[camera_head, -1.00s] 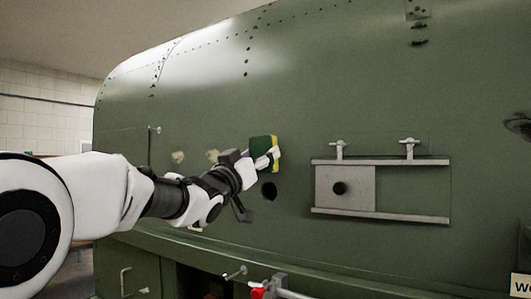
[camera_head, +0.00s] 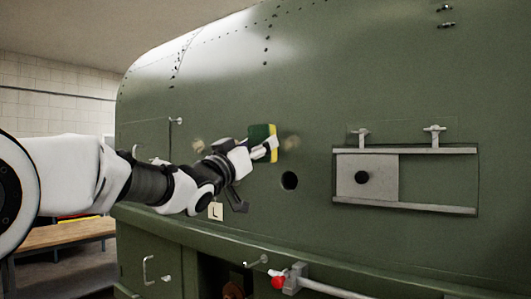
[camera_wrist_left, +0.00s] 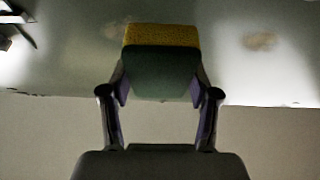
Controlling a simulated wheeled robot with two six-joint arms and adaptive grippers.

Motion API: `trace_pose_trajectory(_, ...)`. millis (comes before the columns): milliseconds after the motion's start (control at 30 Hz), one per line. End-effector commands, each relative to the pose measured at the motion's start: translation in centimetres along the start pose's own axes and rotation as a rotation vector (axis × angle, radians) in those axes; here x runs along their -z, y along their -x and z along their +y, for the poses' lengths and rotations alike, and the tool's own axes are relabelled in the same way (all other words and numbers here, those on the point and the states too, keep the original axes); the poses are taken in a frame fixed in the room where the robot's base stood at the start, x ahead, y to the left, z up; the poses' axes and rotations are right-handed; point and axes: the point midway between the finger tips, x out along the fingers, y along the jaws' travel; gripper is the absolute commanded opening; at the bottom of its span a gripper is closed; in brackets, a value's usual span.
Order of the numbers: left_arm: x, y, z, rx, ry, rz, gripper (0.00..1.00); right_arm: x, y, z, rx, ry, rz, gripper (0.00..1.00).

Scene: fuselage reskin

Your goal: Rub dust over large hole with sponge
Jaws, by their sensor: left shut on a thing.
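The sponge (camera_head: 258,133), dark green with a yellow layer, is held up against or close in front of the green fuselage skin. My left gripper (camera_head: 264,150) is shut on it. In the left wrist view the sponge (camera_wrist_left: 160,75) sits between the two fingers, its yellow side toward the skin; contact cannot be told. The larger round dark hole (camera_head: 289,180) is below and right of the sponge. A tan dust patch (camera_head: 291,142) lies just above this hole, right of the sponge. Another dust patch (camera_head: 198,146) shows left, above my arm. My right gripper is out of view.
Right of the hole, two rails hold a grey plate (camera_head: 385,170) with a smaller hole, with two latches above. A card marked L (camera_head: 215,211) hangs under my left arm. A red and metal fitting (camera_head: 280,282) sticks out below. A wooden bench (camera_head: 60,233) stands left.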

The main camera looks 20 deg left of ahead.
Motion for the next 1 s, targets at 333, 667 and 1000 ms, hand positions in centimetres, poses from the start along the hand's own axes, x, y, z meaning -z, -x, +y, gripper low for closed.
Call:
trace_pose_trajectory(333,0.8,2.0,0.0,0.0,0.001,0.0,0.33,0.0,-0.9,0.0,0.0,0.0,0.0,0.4)
trace_pose_trajectory(667,1.4,3.3,0.0,0.001,0.001,0.001,0.33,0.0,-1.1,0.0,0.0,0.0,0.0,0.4)
trace_pose_trajectory(1000,2.0,4.7,0.1,0.0,0.0,0.0,0.33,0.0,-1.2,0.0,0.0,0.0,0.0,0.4)
